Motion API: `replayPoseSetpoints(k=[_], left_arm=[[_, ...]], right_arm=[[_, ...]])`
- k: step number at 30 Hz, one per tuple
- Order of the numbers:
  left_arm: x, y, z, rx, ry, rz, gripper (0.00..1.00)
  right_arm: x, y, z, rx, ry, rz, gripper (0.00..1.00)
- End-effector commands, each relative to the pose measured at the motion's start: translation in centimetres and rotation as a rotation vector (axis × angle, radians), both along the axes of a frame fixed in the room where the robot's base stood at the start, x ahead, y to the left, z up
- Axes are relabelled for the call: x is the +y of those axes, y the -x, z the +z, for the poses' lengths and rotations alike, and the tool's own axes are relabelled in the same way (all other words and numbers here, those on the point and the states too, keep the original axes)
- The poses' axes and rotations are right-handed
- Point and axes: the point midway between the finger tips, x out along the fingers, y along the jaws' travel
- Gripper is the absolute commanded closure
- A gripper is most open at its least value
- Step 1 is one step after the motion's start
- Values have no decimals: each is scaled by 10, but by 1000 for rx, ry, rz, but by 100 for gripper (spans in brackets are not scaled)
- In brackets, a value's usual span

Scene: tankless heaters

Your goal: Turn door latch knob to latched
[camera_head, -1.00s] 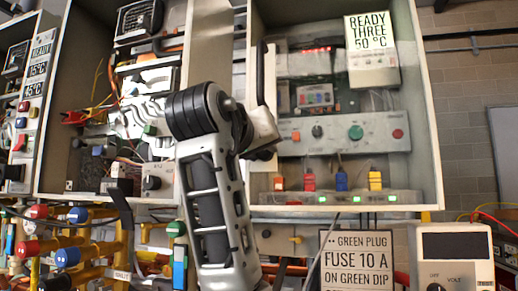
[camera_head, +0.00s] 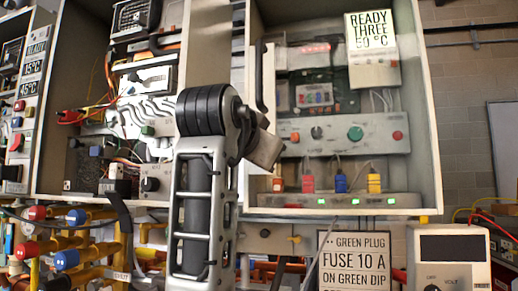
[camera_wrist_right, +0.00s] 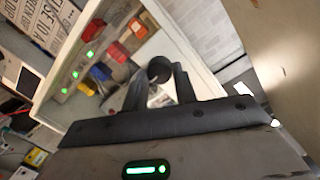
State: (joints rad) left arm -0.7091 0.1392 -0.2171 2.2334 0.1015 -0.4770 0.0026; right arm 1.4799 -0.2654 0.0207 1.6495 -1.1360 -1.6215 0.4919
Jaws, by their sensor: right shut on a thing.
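In the right wrist view, a dark round knob (camera_wrist_right: 159,68) sits between the black fingers of my right gripper (camera_wrist_right: 160,84). The fingers are close around it, and the gripper is shut on it. The knob's marking and turn angle cannot be read. In the head view my arm rises at the middle, in front of the left edge of the right-hand open cabinet (camera_head: 433,150). Its wrist (camera_head: 264,150) shows beside that edge, but the fingertips and knob are hidden there. My left gripper is not in view.
A sign (camera_head: 355,258) and a meter (camera_head: 452,255) stand below. Another open cabinet with loose wires is at the left.

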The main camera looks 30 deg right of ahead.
Motion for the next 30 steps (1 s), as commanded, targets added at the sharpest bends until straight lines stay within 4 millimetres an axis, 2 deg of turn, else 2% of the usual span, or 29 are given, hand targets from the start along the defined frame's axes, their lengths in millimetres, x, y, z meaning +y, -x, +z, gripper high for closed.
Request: replayPoseSetpoints(k=[9, 23, 24, 26, 30], left_arm=[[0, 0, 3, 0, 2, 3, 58], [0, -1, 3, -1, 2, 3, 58], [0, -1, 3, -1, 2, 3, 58], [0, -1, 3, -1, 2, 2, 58], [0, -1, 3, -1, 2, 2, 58]], right_arm=[[0, 1, 1, -74, -59, -1, 95], [0, 1, 1, -83, -67, -1, 95], [0, 1, 1, -83, -67, -1, 67], [0, 1, 1, -83, -67, -1, 50], [0, 1, 0, -81, -67, 0, 50]])
